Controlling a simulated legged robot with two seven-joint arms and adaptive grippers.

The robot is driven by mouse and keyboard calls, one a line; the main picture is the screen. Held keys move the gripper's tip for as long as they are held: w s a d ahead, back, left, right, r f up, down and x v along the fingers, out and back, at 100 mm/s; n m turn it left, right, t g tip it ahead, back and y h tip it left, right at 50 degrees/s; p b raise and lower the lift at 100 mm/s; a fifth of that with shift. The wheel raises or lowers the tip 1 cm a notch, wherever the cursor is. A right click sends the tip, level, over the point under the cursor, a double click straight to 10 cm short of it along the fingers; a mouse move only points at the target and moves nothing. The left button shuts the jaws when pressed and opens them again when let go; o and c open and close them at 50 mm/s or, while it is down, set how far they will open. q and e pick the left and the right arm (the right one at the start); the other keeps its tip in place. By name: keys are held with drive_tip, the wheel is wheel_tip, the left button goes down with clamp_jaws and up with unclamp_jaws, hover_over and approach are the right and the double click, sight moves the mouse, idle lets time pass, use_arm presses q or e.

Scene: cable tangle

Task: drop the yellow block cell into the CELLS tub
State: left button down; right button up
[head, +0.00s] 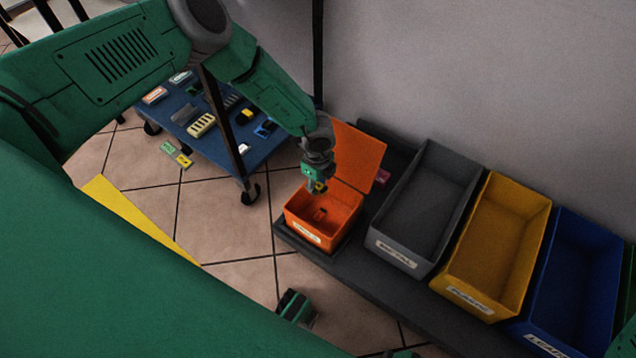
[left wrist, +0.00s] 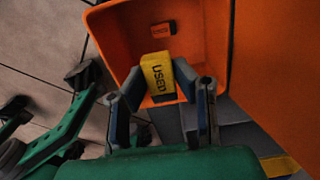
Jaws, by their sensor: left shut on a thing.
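The yellow block cell (head: 319,187), marked USED, shows clearly in the left wrist view (left wrist: 157,76). My left gripper (head: 316,183) is shut on it and holds it above the open orange tub (head: 303,229). In the left wrist view the block is between the fingertips, over the tub's opening, whose wall (left wrist: 118,30) surrounds it from behind. The tub's front label is too small to read surely. A small orange block (left wrist: 162,28) lies on the tub floor. The tub's orange lid (head: 357,155) stands open behind it.
A grey bin (head: 398,243), a yellow bin (head: 470,280) and a blue bin (head: 560,330) stand right of the tub on a dark bench (head: 345,268). A blue cart (head: 228,150) with several parts stands at left. Small pieces (head: 184,160) lie on the floor.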

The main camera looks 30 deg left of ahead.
sight(317, 185)
use_arm(q)
drive_tip(key=shift+f, duration=0.55)
drive_tip(key=shift+a, duration=0.1)
drive_tip(key=shift+r, duration=0.1)
drive_tip(key=c, duration=1.2)
unclamp_jaws()
wheel_tip(317, 185, up, 12)
drive_tip(key=shift+f, duration=0.1)
